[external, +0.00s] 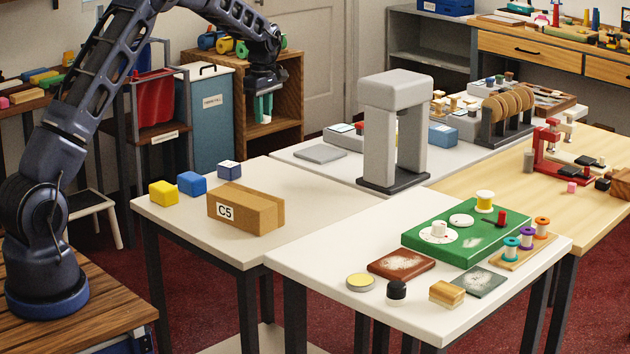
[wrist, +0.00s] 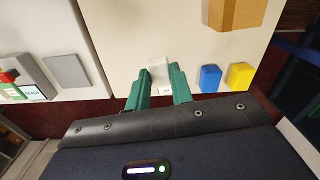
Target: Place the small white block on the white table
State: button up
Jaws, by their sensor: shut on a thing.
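The block is held in the air, apart from the table.
A grey arch (external: 397,90) stands behind. The front table (external: 330,240) has bare room at its left; a green board (external: 465,240) fills its right.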

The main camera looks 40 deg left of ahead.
jog(key=s+d+r+m, duration=0.1)
jog(key=d+m, duration=0.4)
jog(key=d, duration=1.6)
jog(key=s+d+r+m, duration=0.2)
jog(key=d+m, duration=0.3)
jog(key=d, duration=1.7)
jog(key=r+m, duration=0.2)
jog(key=m, duration=0.8)
send_over(430, 320)
notch_tip(430, 320, down, 20)
jog(key=shift+a+r, duration=0.1)
jog(key=o, duration=0.9)
jog(key=shift+o, duration=0.2)
